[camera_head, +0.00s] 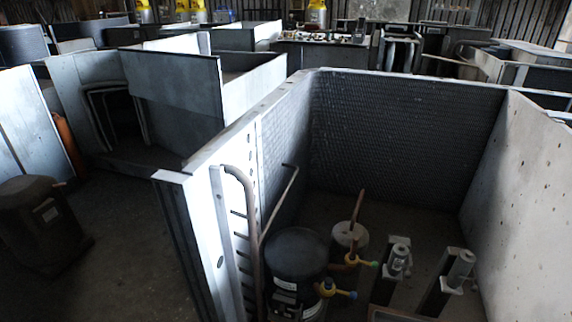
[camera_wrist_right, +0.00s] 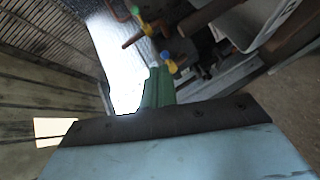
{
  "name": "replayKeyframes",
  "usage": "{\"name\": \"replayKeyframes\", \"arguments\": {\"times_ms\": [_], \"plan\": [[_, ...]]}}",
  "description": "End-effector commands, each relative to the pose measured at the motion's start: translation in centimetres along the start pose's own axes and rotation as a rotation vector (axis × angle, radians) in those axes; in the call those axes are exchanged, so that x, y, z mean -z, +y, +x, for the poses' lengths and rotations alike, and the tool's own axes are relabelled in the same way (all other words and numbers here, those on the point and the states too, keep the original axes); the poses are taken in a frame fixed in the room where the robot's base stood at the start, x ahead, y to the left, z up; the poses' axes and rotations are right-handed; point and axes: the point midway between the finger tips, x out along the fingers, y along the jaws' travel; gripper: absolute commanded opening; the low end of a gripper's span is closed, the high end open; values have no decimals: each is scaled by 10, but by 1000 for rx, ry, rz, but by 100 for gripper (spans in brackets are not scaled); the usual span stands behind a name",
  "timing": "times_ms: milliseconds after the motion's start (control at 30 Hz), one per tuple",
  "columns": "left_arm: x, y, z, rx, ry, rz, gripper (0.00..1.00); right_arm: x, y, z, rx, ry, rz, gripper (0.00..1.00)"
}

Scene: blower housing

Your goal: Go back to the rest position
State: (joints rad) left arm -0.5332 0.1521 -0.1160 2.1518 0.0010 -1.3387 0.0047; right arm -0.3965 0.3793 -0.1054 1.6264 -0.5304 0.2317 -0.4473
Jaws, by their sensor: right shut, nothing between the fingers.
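My right gripper (camera_wrist_right: 156,72) shows in the right wrist view as green fingers close together, with nothing between them. Past its tips are copper pipe stubs with a blue cap (camera_wrist_right: 171,66) and a yellow-green cap (camera_wrist_right: 135,11); I cannot tell how near they are. Neither gripper shows in the head view. The open blower housing (camera_head: 400,110) fills the right of that view. Inside it stand a black compressor (camera_head: 297,256), a grey canister (camera_head: 349,238) and copper pipes with yellow and blue ends (camera_head: 328,288).
Two dark parts with silver cylinders (camera_head: 398,259) stand inside the housing at right. A light metal side wall (camera_head: 530,190) closes it on the right. Another metal housing (camera_head: 175,85) stands at left, near a dark unit (camera_head: 40,225). Bare floor (camera_head: 130,235) lies between them.

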Motion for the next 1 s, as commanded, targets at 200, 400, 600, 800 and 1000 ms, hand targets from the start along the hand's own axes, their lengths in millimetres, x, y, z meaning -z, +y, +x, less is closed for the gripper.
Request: {"name": "replayKeyframes", "arguments": {"times_ms": [200, 400, 600, 800, 1000], "plan": [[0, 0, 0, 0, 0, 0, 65, -13, -9, -9, 82, -340, 373, 0], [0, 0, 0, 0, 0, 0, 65, -4, -34, -38, 211, -617, 709, 0], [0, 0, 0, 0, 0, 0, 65, 19, -56, -72, 352, -820, 949, 0], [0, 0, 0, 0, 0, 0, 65, 46, -70, -101, 479, -962, 1102, 0], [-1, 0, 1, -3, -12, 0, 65, 60, -76, -118, 559, -1044, 1167, 0]]}}
